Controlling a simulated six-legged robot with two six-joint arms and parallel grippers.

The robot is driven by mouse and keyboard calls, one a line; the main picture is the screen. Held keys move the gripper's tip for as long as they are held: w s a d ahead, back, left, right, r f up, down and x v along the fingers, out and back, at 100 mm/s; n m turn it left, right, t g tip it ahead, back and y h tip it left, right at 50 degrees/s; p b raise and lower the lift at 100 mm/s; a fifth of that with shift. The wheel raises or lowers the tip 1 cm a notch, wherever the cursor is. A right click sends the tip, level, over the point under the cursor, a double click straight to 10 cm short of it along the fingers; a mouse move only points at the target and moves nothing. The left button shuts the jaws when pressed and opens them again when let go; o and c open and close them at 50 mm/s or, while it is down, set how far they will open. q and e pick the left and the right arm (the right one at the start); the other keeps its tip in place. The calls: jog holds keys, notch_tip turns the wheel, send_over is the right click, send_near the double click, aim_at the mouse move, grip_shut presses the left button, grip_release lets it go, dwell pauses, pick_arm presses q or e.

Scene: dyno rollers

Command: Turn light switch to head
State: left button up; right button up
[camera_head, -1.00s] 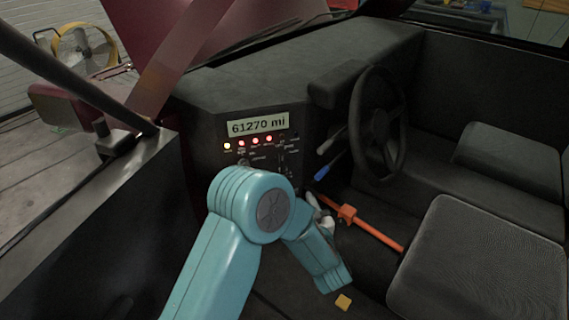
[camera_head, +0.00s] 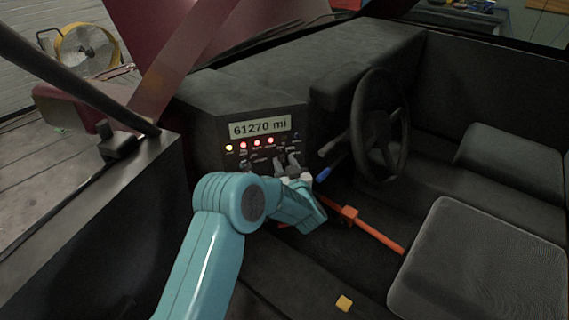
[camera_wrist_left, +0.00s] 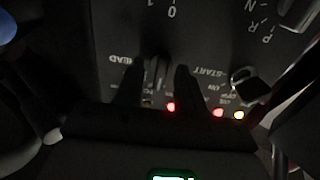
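The instrument panel (camera_head: 215,120) carries the light switch, a small lever (camera_wrist_left: 156,70) next to an upside-down HEAD label (camera_wrist_left: 126,59) in the left wrist view. My left gripper (camera_head: 287,165) is at the panel's lower right part. Its two dark fingers (camera_wrist_left: 158,84) lie on either side of the lever, apart from each other. I cannot tell whether they touch it. In the head view the gripper hides most of the switch, and its setting is unclear. My right gripper is out of view.
A key-type knob (camera_wrist_left: 248,84) sits beside the START label. Red and yellow lamps (camera_head: 257,143) are lit under the mileage display (camera_head: 260,127). The steering wheel (camera_head: 379,125), a blue-tipped lever (camera_head: 322,174) and an orange bar (camera_head: 372,232) are to the right.

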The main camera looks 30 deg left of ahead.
pick_arm(q)
jog(key=shift+w+a, duration=0.15)
jog(key=shift+a, duration=0.05)
jog(key=shift+c, duration=0.3)
grip_shut()
